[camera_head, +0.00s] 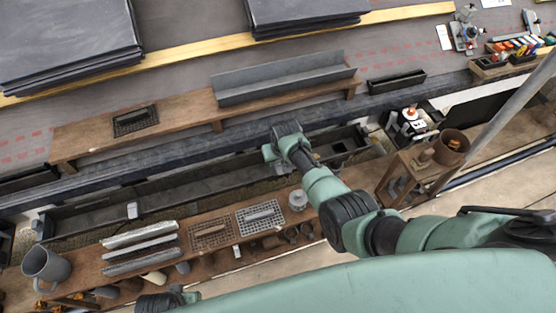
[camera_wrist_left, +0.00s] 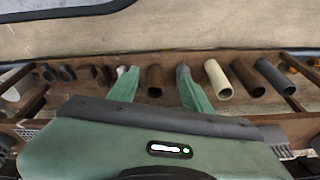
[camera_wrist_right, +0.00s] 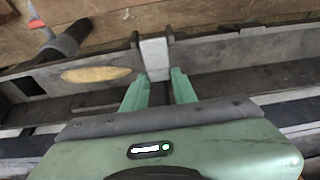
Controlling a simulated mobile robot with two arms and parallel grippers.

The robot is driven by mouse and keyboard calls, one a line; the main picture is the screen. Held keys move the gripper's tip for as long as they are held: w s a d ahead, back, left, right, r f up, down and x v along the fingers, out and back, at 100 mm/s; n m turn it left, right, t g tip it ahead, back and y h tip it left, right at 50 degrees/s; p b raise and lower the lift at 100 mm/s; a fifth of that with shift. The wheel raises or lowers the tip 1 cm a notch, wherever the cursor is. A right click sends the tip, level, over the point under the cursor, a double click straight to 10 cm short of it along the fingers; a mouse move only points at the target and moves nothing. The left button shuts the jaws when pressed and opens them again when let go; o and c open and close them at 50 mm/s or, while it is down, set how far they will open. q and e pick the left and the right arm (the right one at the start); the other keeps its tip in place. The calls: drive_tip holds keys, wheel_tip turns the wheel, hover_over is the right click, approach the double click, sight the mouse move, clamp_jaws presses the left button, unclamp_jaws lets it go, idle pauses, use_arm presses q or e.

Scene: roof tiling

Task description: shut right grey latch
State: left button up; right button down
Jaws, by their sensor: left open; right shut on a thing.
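The right grey latch (camera_wrist_right: 154,54) shows in the right wrist view as a pale grey block standing across the gutter wall (camera_wrist_right: 245,48). My right gripper (camera_wrist_right: 157,78) is shut on it, with one green finger on each side. In the head view my right gripper (camera_head: 272,150) is over the right part of the long dark gutter (camera_head: 200,188) and largely hides this latch. Another small grey latch (camera_head: 132,210) sits on the gutter's near edge at the left. My left gripper (camera_wrist_left: 156,88) is open and empty above the near bench's lower shelf.
The near wooden bench (camera_head: 88,268) holds a grey jug (camera_head: 45,265), metal strips (camera_head: 140,247) and grids (camera_head: 261,217). Several tubes (camera_wrist_left: 218,79) lie below. A wooden stand with a brown pot (camera_head: 452,147) is at right.

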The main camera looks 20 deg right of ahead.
use_arm(q)
drive_tip(key=shift+w+r, duration=0.15)
drive_tip(key=shift+r, duration=0.5)
drive_tip(key=shift+w+r, duration=0.15)
drive_tip(key=shift+r, duration=0.45)
use_arm(e)
drive_tip(key=shift+w+f+g, duration=0.1)
drive_tip(key=shift+f+g, duration=0.1)
drive_tip(key=shift+g, duration=0.3)
drive_tip(key=c, duration=1.1)
unclamp_jaws()
use_arm(q)
drive_tip(key=shift+r, duration=0.1)
